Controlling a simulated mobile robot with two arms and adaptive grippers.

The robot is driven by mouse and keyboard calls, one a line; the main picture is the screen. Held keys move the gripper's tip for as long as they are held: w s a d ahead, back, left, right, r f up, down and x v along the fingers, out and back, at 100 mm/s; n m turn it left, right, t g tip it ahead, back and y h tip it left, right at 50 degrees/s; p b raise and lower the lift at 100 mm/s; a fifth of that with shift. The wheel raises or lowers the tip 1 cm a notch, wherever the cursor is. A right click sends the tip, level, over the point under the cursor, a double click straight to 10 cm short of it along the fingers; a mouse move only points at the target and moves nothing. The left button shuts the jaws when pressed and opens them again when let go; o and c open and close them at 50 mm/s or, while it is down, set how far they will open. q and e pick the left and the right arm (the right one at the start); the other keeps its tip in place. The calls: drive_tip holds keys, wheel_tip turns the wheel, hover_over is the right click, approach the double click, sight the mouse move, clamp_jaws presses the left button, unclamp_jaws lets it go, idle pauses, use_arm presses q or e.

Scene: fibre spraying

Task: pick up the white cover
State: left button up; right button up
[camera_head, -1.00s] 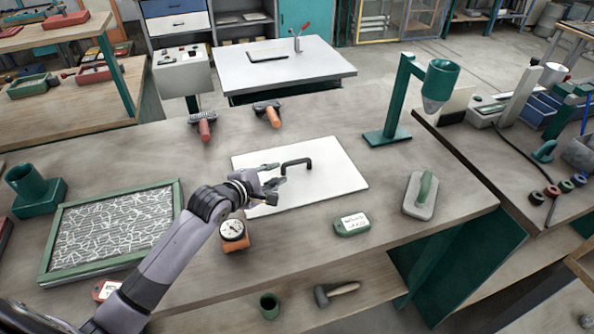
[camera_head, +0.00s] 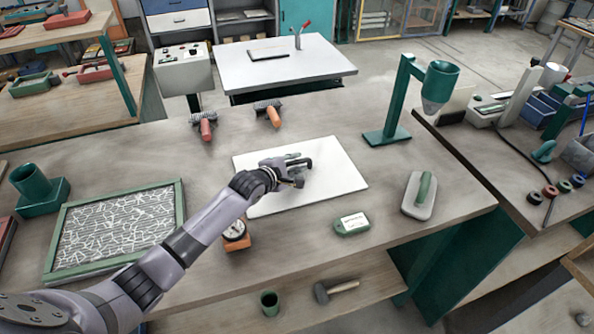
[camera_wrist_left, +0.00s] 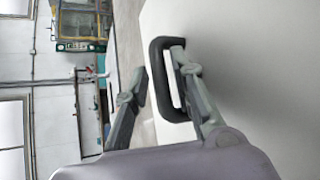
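The white cover (camera_head: 335,180) is a flat white board lying on the wooden workbench. Its black handle (camera_wrist_left: 160,78) stands up from it and shows large in the left wrist view. My left gripper (camera_head: 297,168) is at the handle, above the middle of the cover. In the left wrist view the fingers (camera_wrist_left: 160,85) are apart, one on each side of a handle bar. The right finger passes by the handle's opening. Contact with the handle cannot be told. In the head view the gripper hides part of the handle. My right gripper is in neither view.
A green-framed tray (camera_head: 180,200) with a white fibre pattern lies left. A dial gauge (camera_head: 235,232) sits just below my arm. Two brushes (camera_head: 207,128) lie behind.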

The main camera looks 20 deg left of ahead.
use_arm(q)
drive_tip(key=shift+c, duration=0.2)
clamp_jaws()
idle(0.5)
